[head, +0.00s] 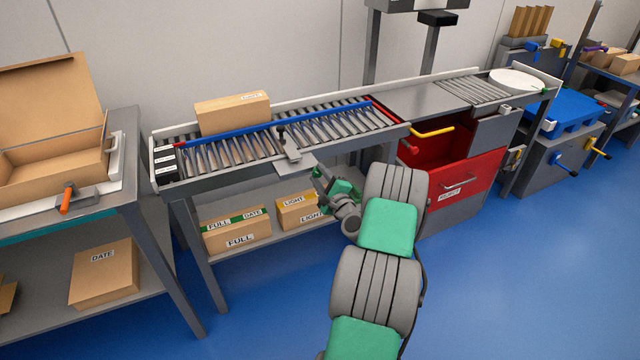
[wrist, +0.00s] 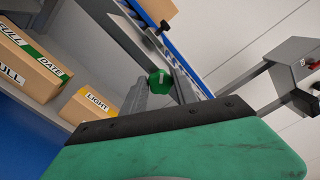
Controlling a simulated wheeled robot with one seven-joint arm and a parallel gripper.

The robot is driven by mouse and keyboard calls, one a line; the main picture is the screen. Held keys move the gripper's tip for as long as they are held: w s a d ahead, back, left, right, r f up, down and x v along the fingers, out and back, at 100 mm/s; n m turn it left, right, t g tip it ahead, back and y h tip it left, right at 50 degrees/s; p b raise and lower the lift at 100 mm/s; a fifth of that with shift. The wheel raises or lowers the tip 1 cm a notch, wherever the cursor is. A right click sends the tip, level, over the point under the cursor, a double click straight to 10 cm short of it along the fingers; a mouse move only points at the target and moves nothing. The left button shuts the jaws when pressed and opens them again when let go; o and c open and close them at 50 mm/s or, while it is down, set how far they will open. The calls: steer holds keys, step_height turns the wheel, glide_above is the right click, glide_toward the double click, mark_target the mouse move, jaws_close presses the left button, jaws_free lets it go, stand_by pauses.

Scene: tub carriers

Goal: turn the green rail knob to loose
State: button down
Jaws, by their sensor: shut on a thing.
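The green rail knob (wrist: 159,82) shows in the wrist view, round and lobed with a small pale mark on its face. My gripper (head: 319,174) reaches the front edge of the roller conveyor (head: 230,170) in the head view, just below a grey bracket (head: 289,147). In the wrist view its grey fingers stand on either side of the knob, and it is shut on it. The knob's loose and tight markings cannot be read.
A blue rail (head: 250,135) runs along the conveyor, with a carton (head: 233,112) behind it. Cartons marked FULL (head: 238,234) and LIGHT (head: 297,211) lie on the shelf below. A red bin (head: 450,180) with a yellow handle (head: 432,132) stands to the right.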

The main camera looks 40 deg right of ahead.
steer(key=n+b, duration=0.2)
steer(key=b, duration=0.1)
steer(key=n+b, duration=0.3)
steer(key=shift+f+n, duration=0.3)
steer(key=shift+f, duration=0.1)
steer(key=n+b, duration=0.6)
steer(key=b, duration=0.1)
steer(key=shift+f+b, duration=0.2)
steer(key=shift+b, duration=0.1)
steer(key=n+b, duration=0.6)
steer(key=b, duration=0.3)
steer(key=shift+d+f+n, duration=0.1)
steer(key=shift+n, duration=0.2)
steer(key=n+b, duration=0.2)
steer(key=b, duration=0.1)
steer(key=shift+n+b, duration=0.4)
steer(key=shift+r+n+b, duration=0.25)
steer(key=shift+n+b, duration=0.25)
steer(key=shift+b, duration=0.15)
steer(key=shift+d+r, duration=0.1)
steer(key=c, duration=1)
jaws_free()
steer(key=shift+o, duration=0.2)
